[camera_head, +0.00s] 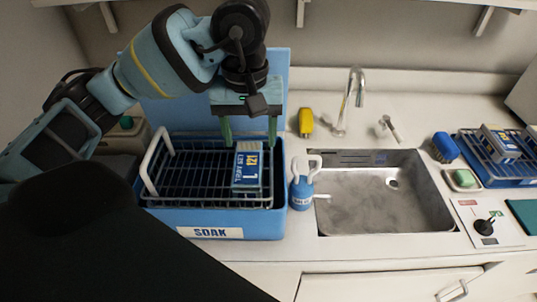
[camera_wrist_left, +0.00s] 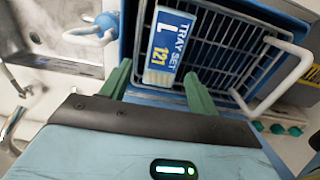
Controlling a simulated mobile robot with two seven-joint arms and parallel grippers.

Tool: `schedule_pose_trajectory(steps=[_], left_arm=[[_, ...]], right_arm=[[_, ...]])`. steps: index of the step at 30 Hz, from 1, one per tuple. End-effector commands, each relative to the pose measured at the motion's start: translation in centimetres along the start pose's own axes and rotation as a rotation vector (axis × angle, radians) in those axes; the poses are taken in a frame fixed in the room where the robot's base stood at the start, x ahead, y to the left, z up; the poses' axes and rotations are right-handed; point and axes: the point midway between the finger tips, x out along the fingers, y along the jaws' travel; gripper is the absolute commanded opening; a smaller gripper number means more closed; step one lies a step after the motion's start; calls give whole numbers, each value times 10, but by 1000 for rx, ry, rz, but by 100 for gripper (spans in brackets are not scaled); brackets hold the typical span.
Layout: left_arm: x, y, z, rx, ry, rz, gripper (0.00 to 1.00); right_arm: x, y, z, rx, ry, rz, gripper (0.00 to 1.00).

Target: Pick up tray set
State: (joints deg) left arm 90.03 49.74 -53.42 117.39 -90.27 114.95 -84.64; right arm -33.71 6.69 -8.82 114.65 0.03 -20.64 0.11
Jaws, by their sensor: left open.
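A small blue-and-white tray set (camera_head: 247,172), labelled "TRAY SET L 121", rests in the dark wire basket (camera_head: 190,180) inside the blue SOAK bin (camera_head: 180,222). In the left wrist view the tray set (camera_wrist_left: 172,40) also shows inside the wire basket. My left gripper (camera_head: 249,138) is open, pointing down over the back of the bin. Its two green fingers show apart in the left wrist view (camera_wrist_left: 158,80), with the near end of the tray set appearing between them. I cannot tell whether they touch it. My right gripper is not in view.
A tap (camera_head: 348,100) and a yellow object (camera_head: 306,122) are behind. At the right is a blue rack (camera_head: 520,170) holding another labelled item (camera_head: 500,143). A shelf hangs above.

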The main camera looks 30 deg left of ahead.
Motion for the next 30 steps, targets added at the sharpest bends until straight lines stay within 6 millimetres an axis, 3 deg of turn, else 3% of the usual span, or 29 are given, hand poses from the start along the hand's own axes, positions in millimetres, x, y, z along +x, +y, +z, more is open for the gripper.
schedule_pose_trajectory(steps=[5, 13, 20, 30], left_arm=[[0, -2, -1, 2, 8, -5, 61], [24, -1, -1, 2, 3, -5, 61], [29, -2, -1, 0, 5, -4, 61], [71, -3, -2, 0, 4, -4, 61]], right_arm=[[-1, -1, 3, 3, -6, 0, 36], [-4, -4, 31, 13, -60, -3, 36], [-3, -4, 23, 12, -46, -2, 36], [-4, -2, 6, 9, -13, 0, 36]])
